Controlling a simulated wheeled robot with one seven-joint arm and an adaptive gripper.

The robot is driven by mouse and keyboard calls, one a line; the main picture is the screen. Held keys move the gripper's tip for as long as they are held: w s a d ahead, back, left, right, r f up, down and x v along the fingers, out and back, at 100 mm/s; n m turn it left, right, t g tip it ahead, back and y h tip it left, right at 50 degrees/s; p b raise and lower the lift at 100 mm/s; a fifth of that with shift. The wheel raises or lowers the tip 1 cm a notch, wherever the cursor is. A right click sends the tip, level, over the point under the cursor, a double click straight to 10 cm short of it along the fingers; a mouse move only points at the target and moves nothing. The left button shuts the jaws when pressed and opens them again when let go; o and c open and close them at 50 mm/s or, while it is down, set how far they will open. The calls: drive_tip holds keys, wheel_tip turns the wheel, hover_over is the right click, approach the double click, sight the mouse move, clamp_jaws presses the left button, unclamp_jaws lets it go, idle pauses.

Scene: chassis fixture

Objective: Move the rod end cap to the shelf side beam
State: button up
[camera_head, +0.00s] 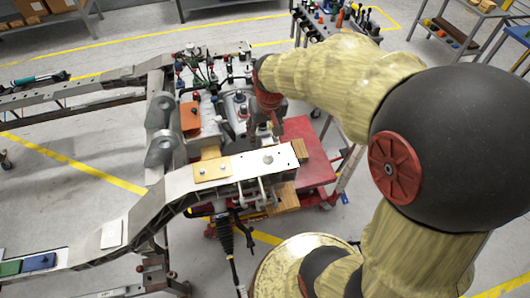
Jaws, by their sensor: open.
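My gripper (264,128) hangs at the end of my arm, over the middle of the chassis fixture, with its fingers pointing down. It is open. The fingertips are small here and partly lost against the machinery behind them. I cannot make out for certain which small part is the rod end cap. A pale metal side beam (155,199) runs along the near side of the fixture, from lower left to centre. I cannot tell whether it is the shelf side beam.
An orange block (190,117) and several fittings crowd the fixture's middle. A red cart (310,150) stands beneath. A white pad (112,233), a blue block (39,262) and a green block (10,268) lie on the beam at left. A tool cart (325,22) stands behind.

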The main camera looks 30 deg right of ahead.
drive_tip(key=s+a+r+n+t, duration=0.1)
drive_tip(key=s+a+r, duration=0.4)
drive_tip(key=s, duration=0.3)
drive_tip(key=s+a+r+n+t, duration=0.1)
drive_tip(key=s+a+r+t, duration=0.1)
drive_tip(key=s+a+r, duration=0.3)
wheel_tip(320, 180, up, 3)
drive_tip(key=s, duration=0.2)
drive_tip(key=shift+s, duration=0.35)
